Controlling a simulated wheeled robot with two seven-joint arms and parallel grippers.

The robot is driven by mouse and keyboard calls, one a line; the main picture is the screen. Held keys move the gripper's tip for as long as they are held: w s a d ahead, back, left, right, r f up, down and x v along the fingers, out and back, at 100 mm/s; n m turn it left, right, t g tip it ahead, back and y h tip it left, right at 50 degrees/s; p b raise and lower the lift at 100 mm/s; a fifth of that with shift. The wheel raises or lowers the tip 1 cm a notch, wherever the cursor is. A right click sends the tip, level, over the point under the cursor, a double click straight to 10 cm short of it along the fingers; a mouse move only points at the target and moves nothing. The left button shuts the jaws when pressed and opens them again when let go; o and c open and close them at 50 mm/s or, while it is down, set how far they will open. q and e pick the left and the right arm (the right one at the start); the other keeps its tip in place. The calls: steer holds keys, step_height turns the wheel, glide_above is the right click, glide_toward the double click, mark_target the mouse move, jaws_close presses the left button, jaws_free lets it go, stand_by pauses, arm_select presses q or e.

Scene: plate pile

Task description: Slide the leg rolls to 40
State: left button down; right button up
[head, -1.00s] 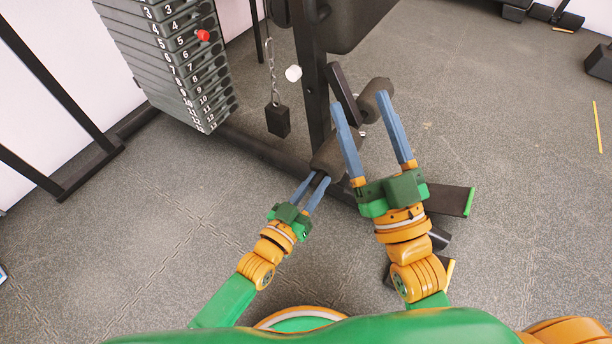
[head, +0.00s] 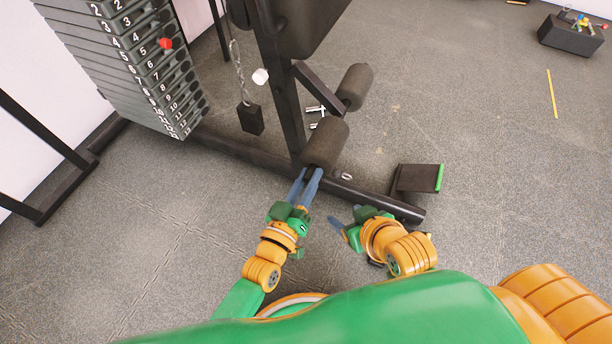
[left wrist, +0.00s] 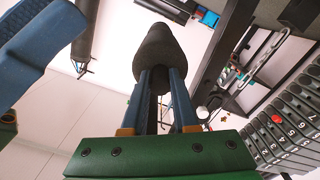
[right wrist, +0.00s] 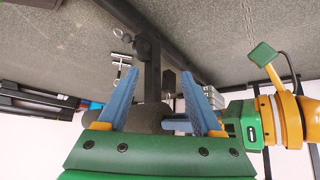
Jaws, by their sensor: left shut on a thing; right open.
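The leg rolls are dark foam cylinders on the machine's frame. The near roll (head: 326,143) is low by the upright, and the far roll (head: 355,86) is beyond it. My left gripper (head: 311,175) is shut at the near end of the near roll; the roll (left wrist: 158,50) rises beyond its fingertips in the left wrist view. Exactly what lies between the fingers is partly hidden. My right gripper (head: 338,226) is open and empty, below and right of the near roll. In the right wrist view the roll (right wrist: 143,118) shows behind its fingers. No 40 mark is readable.
A numbered weight stack (head: 130,65) with a red pin (head: 166,43) stands at the left. A black block (head: 251,118) hangs on a chain left of the upright. A footplate (head: 418,178) with a green edge is at the right.

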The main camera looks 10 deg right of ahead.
arm_select(q)
steer(key=shift+s+d, duration=0.1)
steer(key=shift+d, duration=0.05)
arm_select(e)
steer(key=shift+s+f, duration=0.1)
steer(key=shift+s, duration=0.1)
arm_select(q)
steer(key=c, duration=0.7)
jaws_free()
steer(key=shift+r, duration=0.1)
arm_select(e)
steer(key=shift+s+d, duration=0.1)
arm_select(q)
steer(key=p+v, duration=0.2)
steer(key=v, duration=0.5)
arm_select(e)
steer(key=s+d+f+g, duration=0.1)
steer(key=s+f+g, duration=0.3)
steer(key=s+f, duration=0.2)
steer(key=shift+d+g+h, duration=0.35)
steer(key=shift+g+h, duration=0.05)
